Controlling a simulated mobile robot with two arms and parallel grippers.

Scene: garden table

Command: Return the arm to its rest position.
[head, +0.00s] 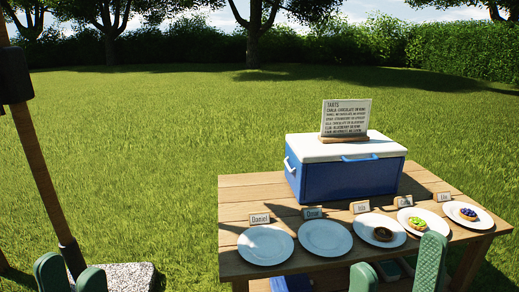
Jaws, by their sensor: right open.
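My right gripper (397,254) is at the bottom of the head view, in front of the wooden table's near edge. Its two green fingers are wide apart with nothing between them. My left gripper (72,268) is at the bottom left, beside the table and over the grass side. Its two green fingers point up with a narrow gap between them, and no held thing shows. Both wrists and most of both arms are out of view.
The wooden table (240,197) holds a blue cooler (350,180) with a menu sign (346,117). Plates with name cards line its front: two empty at left (265,246), then chocolate (383,234), green (418,223) and blueberry (468,213) tarts. A pole (40,170) stands left.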

